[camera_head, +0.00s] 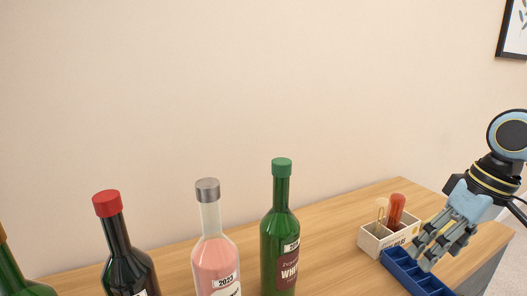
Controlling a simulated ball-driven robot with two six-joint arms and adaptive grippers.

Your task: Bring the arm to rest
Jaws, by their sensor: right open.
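My right arm comes in from the right edge of the head view. Its gripper (430,248) points down and to the left, above the blue compartment tray (400,272). The gripper is open, and I see nothing held between its fingers. Whether the fingertips touch the tray cannot be told. My left gripper is not in view.
A pink bottle (215,255), a green bottle (280,225), a dark red-capped bottle (125,250) and a partly cut-off green bottle (15,275) stand along the front. A white box (372,243) with upright items stands beside the tray. Bare wooden counter (335,225) lies between.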

